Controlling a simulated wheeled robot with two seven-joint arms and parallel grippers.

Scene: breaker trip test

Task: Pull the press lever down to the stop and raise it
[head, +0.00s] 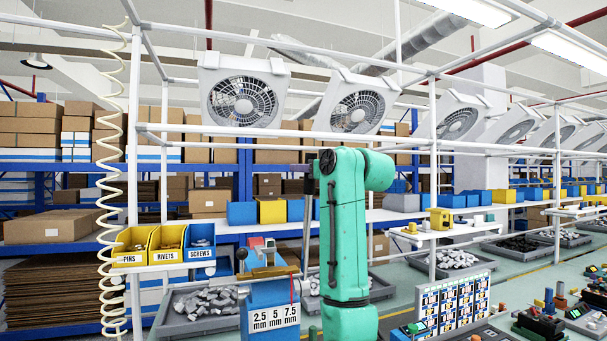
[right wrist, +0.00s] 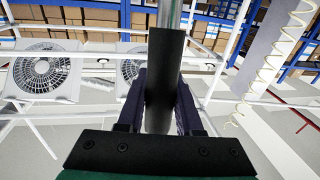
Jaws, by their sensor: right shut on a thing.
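The blue press (head: 270,305) stands at the middle of the bench in the head view, with a white 2.5, 5, 7.5 mm label on its front. Its lever (head: 306,235) is a thin metal rod that rises almost upright beside my green right arm. In the right wrist view the lever's black handle (right wrist: 166,60) runs between the fingers of my right gripper (right wrist: 161,100), which is shut on it. A piece of bare metal rod shows beyond the handle. In the head view my arm hides most of the right gripper. My left gripper is not in view.
Yellow and blue bins (head: 166,246) marked PINS, RIVETS and SCREWS sit on a shelf left of the press. A grey tray of metal parts (head: 205,303) lies behind it. A panel of breakers (head: 450,305) stands to the right. White frame bars cross above.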

